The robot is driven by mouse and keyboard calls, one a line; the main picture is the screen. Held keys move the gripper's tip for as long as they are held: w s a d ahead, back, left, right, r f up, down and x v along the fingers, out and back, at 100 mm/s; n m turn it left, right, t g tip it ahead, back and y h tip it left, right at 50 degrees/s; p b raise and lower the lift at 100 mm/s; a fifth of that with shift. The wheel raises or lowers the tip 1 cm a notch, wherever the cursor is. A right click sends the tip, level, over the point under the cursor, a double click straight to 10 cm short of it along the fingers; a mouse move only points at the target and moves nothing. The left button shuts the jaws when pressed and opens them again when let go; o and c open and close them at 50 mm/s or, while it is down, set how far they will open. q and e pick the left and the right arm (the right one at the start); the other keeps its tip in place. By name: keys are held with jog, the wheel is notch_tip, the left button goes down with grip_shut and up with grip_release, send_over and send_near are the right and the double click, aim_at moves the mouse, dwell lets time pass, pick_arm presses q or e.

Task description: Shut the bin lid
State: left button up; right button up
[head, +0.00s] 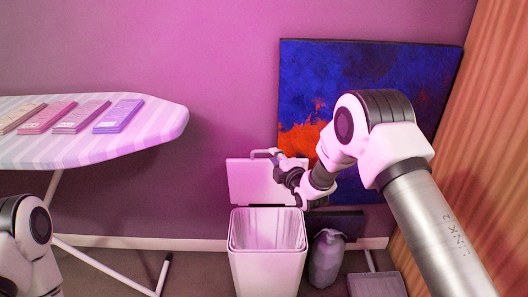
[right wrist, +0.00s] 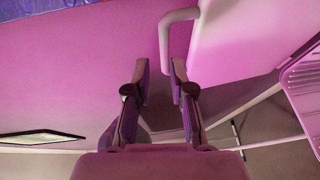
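The white bin (head: 266,272) stands on the floor near the wall, and its mouth is open with a pale liner inside. Its lid (head: 248,184) stands upright behind the mouth, with a bent handle (head: 264,152) at the top. In the right wrist view the lid (right wrist: 240,42) is at the upper right, and the handle (right wrist: 178,18) curves down towards the gap between the fingertips. My right gripper (right wrist: 161,70) is open at the handle; contact cannot be told. In the head view it (head: 279,160) is partly in front of the lid. My left gripper is out of view.
An ironing board (head: 60,152) with several flat items is at the left. A blue and orange painting (head: 405,70) leans on the wall behind my right arm. A curtain (head: 490,130) hangs at the right.

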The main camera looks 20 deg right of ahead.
jog(key=w, duration=0.3)
jog(key=w+f+b, duration=0.1)
jog(key=w, duration=0.1)
jog(key=shift+w+a+f, duration=0.1)
jog(key=shift+w+a, duration=0.1)
jog(key=shift+w, duration=0.2)
jog(key=shift+c, duration=0.4)
grip_shut()
